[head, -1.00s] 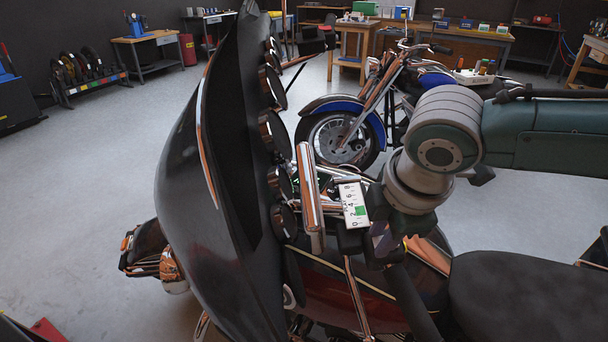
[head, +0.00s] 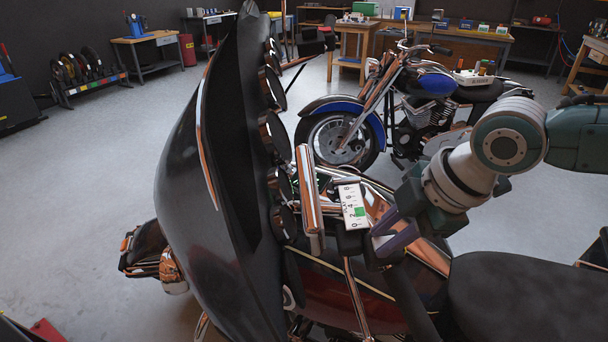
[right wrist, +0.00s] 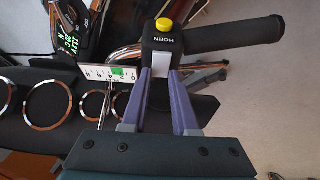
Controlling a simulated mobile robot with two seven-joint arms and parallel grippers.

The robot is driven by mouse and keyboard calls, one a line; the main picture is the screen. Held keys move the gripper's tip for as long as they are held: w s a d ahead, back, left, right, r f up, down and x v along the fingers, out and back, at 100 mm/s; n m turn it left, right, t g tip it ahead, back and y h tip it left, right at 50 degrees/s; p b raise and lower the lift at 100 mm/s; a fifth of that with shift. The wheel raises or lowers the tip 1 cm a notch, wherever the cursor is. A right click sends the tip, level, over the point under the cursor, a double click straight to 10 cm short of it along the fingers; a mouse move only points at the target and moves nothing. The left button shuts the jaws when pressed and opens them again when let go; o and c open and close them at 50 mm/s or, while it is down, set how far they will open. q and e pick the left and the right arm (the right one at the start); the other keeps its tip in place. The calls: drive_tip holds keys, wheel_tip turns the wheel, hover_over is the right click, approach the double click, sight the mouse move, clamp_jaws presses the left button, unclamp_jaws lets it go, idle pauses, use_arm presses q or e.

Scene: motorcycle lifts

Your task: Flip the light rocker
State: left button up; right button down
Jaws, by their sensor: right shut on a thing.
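A black handlebar switch housing with a yellow button marked HORN shows in the right wrist view (right wrist: 162,42) and small in the head view (head: 350,240). A black grip (right wrist: 235,34) extends from it. A white scale plate with a green marker (right wrist: 103,73) sits beside it and also shows in the head view (head: 352,205). My right gripper (right wrist: 160,78) has its purple fingers on either side of the lower housing, shut on it. The gripper also shows in the head view (head: 382,242). My left gripper is not in view.
A large dark fairing (head: 215,200) and round chrome-rimmed gauges (right wrist: 48,102) stand close to the housing. A dark seat (head: 520,300) lies at lower right. A blue motorcycle (head: 345,125) and workbenches are farther back, with open floor at left.

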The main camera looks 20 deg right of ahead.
drive_tip(key=c, duration=0.7)
unclamp_jaws()
drive_tip(key=shift+r, duration=0.1)
drive_tip(key=shift+s+d+r, duration=0.1)
drive_tip(key=shift+s+r, duration=0.05)
drive_tip(key=shift+r, duration=0.15)
drive_tip(key=v, duration=0.9)
drive_tip(key=shift+p, duration=0.3)
